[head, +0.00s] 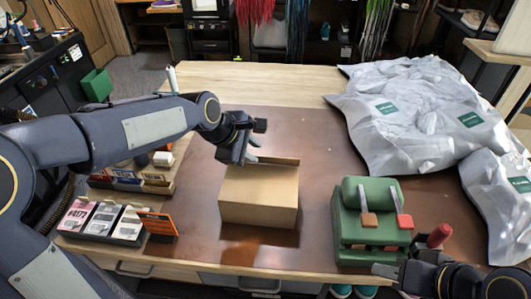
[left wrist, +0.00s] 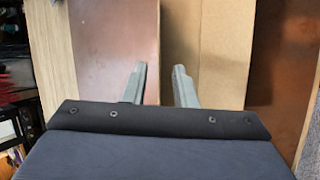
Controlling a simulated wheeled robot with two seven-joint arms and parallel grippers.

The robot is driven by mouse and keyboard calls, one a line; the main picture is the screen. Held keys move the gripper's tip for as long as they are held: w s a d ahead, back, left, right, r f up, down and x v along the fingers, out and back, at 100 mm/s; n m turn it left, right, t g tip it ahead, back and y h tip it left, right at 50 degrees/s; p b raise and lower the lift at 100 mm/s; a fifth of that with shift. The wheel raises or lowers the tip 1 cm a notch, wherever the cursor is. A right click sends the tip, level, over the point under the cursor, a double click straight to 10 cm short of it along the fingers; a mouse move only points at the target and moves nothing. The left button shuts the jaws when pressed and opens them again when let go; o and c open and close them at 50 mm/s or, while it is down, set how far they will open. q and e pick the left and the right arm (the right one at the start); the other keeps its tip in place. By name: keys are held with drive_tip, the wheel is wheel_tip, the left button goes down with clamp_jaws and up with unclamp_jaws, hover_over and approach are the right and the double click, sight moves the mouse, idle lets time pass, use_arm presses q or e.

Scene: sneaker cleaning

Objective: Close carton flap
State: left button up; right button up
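The brown cardboard carton (head: 258,207) stands on the dark brown mat in the middle of the table. Its upper side looks mostly covered, with a narrow darker strip along the far edge. My left gripper (head: 250,159) is over the carton's far left edge. In the left wrist view, my left gripper's fingers (left wrist: 159,80) are spread apart, with the carton (left wrist: 222,55) below and to the right. A thin pale edge runs between the fingers; I cannot tell whether they touch it. My right gripper (head: 385,271) is at the lower right, partly cut off, away from the carton.
A green holder (head: 362,225) with brushes stands right of the carton. Silvery-white bags (head: 410,115) cover the back right. A card display (head: 103,220) and an orange sign (head: 158,224) stand at the left. The mat (head: 315,135) is bare behind the carton.

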sight(265, 159)
use_arm(q)
drive_tip(key=shift+n, duration=0.5)
drive_tip(key=x, duration=0.7)
drive_tip(key=shift+w+d+f+p, duration=0.15)
drive_tip(key=shift+w+f+p, duration=0.15)
drive_tip(key=shift+p, duration=0.1)
drive_tip(key=shift+c, duration=0.4)
clamp_jaws()
